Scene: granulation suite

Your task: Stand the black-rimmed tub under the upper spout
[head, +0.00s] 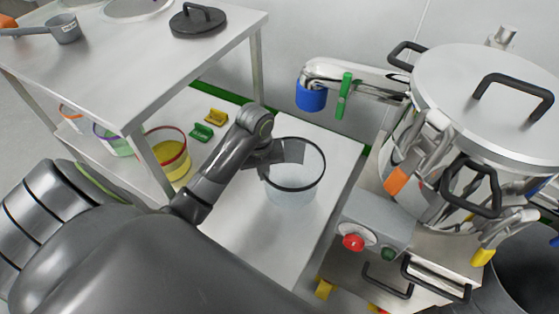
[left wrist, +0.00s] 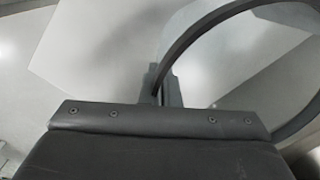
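The black-rimmed tub (head: 294,190) is clear and stands upright over the white surface right of centre in the head view; whether its base touches that surface I cannot tell. My left gripper (head: 268,158) is at the left side of its rim. In the left wrist view the black rim (left wrist: 178,50) passes between the fingers of my left gripper (left wrist: 160,85), which look closed on it. The upper spout (head: 311,95) is a steel pipe with a blue end, behind and above the tub. The tub is in front of the spout, not clearly beneath it. My right gripper is not in view.
A steel vessel (head: 475,105) with black handles stands at right, above a control box with a red button (head: 353,242). A green valve lever (head: 343,95) is beside the spout. A steel table (head: 150,65) at left has coloured-rim tubs below. White surface (head: 250,235) is clear in front.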

